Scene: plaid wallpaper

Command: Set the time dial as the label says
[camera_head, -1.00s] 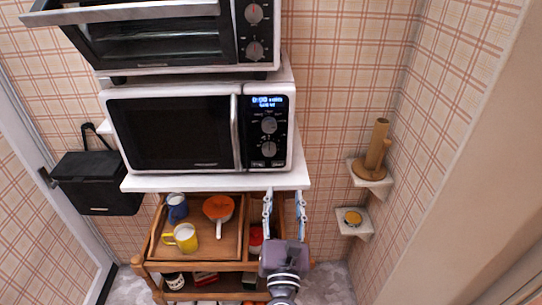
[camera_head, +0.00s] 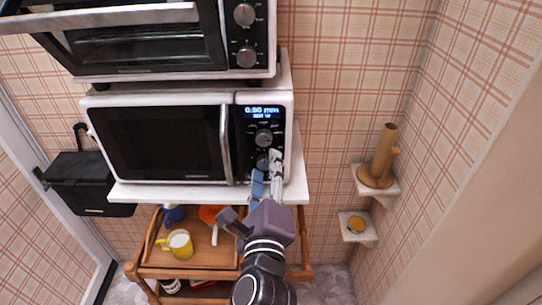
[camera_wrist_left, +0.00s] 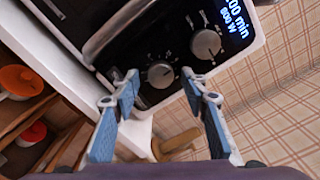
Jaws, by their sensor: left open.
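The white microwave (camera_head: 165,140) has a black panel with a lit display (camera_head: 262,112), which reads 0:00 min above a smaller watt line. Below the display are an upper dial (camera_head: 263,138) and a lower dial (camera_head: 262,161); I cannot tell which sets time. In the left wrist view the upper dial (camera_wrist_left: 206,43) and lower dial (camera_wrist_left: 160,74) show pointer marks. My left gripper (camera_head: 267,170) is open in front of the lower dial. In the left wrist view its blue-padded fingers (camera_wrist_left: 160,78) appear on either side of that dial; contact is unclear. My right gripper is out of view.
The microwave stands on a white shelf (camera_head: 160,194), with a toaster oven (camera_head: 150,45) above. A wooden cart (camera_head: 215,262) below holds a yellow mug (camera_head: 178,243). Small corner shelves (camera_head: 378,190) are at right. The space between microwave and right wall is open.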

